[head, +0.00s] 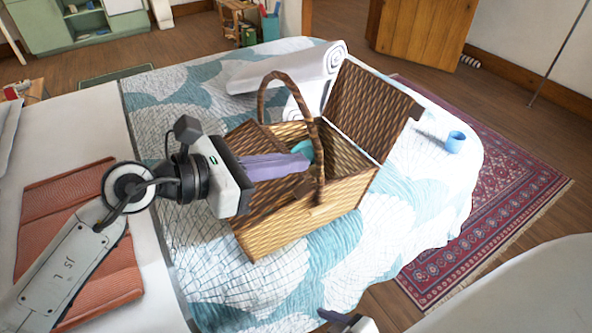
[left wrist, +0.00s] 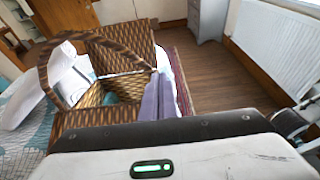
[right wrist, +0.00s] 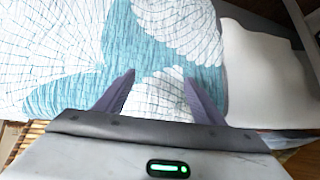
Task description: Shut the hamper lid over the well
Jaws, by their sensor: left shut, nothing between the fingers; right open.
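A woven wicker hamper (head: 272,231) stands on the bed, with a tall arched handle (head: 319,150) across its middle. Its right-hand lid (head: 370,107) is raised and leans back, leaving the well on that side open. A teal thing (head: 304,150) shows inside, partly hidden. The left-hand lid flap (head: 253,141) lies partly behind my left gripper (head: 308,160). The left gripper is shut and empty, its purple fingers over the hamper near the handle. The left wrist view shows the raised lid (left wrist: 125,46) beyond the fingers. My right gripper (right wrist: 158,84) is open and empty over the quilt.
A blue cup (head: 455,142) stands on the bed's right side. A rolled white towel or blanket (head: 290,70) lies behind the hamper. An orange ribbed cloth (head: 75,245) lies at left. A red rug (head: 500,215) covers the floor at right. The quilt in front of the hamper is clear.

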